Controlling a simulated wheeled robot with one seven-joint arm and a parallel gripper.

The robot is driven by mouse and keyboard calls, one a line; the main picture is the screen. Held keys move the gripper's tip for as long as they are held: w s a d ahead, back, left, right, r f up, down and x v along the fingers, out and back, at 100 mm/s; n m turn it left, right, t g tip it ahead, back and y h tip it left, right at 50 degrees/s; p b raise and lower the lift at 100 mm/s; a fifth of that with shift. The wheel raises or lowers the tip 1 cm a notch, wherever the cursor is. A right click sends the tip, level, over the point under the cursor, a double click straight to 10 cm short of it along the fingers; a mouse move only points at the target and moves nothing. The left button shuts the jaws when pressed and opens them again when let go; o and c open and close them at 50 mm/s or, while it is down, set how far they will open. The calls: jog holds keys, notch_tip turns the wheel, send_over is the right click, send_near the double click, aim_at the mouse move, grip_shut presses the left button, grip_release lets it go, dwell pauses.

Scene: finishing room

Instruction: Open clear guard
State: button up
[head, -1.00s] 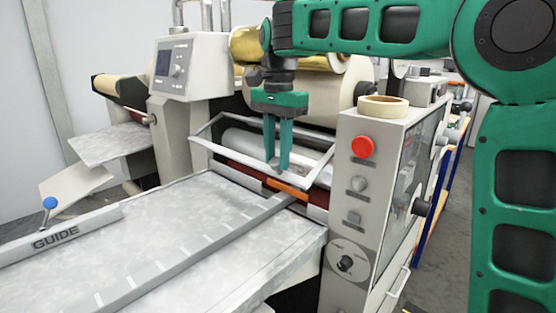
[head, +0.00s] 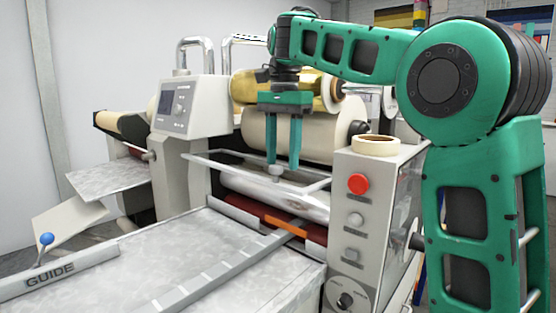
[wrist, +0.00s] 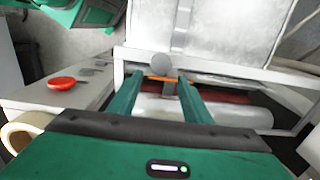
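The clear guard (head: 222,164) is a see-through panel in a thin pale frame, lying across the rollers between the machine's two side housings. Its front bar now stands above the silver roller. A small grey knob (head: 277,172) sits on the front bar; in the wrist view the round knob (wrist: 161,66) shows at the fingertips. My gripper (head: 283,170) comes straight down from above, its two green fingers on either side of the knob. It appears shut on the knob, though the exact contact is hard to see.
A control housing with a red button (head: 357,183) and a tape roll (head: 376,145) on top stands close to the right. A gold roll (head: 250,88) and a cream roll are behind my gripper. The flat feed table (head: 130,270) in front is mostly clear.

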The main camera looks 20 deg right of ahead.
notch_tip(320, 180, up, 7)
jog(key=shift+w+r, duration=0.2)
dwell(0.6)
jog(key=shift+c, duration=0.4)
